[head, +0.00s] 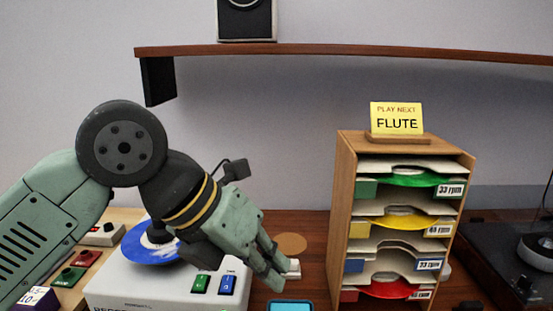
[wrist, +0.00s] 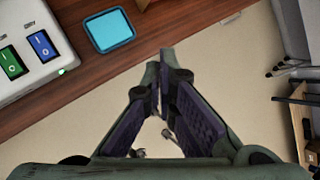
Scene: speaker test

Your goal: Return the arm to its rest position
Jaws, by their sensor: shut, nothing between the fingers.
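My gripper (head: 272,274) hangs at the end of my green and dark grey arm, pointing down and to the right in the head view. It is over the table's front area, just right of a white machine with a blue record. In the wrist view my gripper (wrist: 160,68) has its fingertips together, with nothing between them. Beyond the fingertips are the table edge and the pale floor. My arm covers part of the machine.
The white machine (head: 140,283) carries a blue record (head: 140,246) and green and blue switches. A wooden rack (head: 341,215) of record sleeves stands to the right, topped by a yellow "FLUTE" card (head: 397,116). A turntable (head: 505,250) is far right. A cyan-topped pad (wrist: 109,30) lies near the table edge.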

